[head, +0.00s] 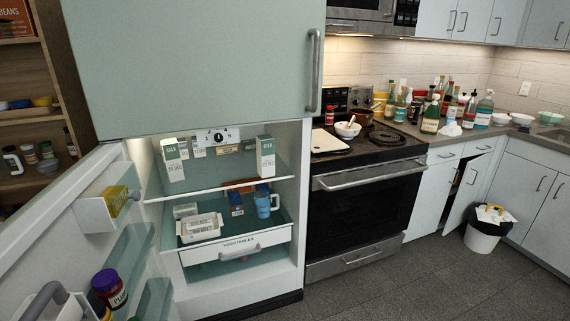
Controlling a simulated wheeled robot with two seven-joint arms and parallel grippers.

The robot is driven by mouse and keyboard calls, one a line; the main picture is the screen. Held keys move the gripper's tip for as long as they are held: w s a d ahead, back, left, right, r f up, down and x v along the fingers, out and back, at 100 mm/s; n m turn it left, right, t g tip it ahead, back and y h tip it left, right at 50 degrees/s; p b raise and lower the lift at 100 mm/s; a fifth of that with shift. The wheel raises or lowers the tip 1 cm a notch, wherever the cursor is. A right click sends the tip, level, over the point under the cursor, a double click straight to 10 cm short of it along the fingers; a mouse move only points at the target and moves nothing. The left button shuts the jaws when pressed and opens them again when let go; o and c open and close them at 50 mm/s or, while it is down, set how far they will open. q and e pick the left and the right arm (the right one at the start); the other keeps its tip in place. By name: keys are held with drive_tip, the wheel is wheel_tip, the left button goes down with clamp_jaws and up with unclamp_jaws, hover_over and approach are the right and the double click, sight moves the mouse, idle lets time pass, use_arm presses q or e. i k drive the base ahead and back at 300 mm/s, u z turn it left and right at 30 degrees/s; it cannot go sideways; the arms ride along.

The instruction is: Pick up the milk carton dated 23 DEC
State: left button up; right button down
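Two white milk cartons with green tops stand on the upper shelf of the open fridge. The left carton (174,161) is near the shelf's left end, and its small printed date seems to end in DEC; the day number is too small to read surely. The right carton (265,157) stands near the shelf's right end, with a date too small to read surely. Both are upright. Neither of my grippers shows in the head view.
The fridge door (60,230) is swung open at left, with bins and jars. Smaller boxes stand between the cartons at the back. Below are a white tub (199,228), a blue mug (264,205) and a vegetable drawer (238,251). The stove (362,205) stands right; the floor ahead is clear.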

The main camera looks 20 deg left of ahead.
sight(265, 144)
drive_tip(key=z, duration=0.45)
drive_tip(key=i, duration=1.1)
drive_tip(key=z, duration=0.4)
drive_tip(key=i, duration=1.15)
drive_tip(key=u, duration=0.8)
drive_tip(key=i, duration=0.75)
drive_tip(key=u, duration=0.8)
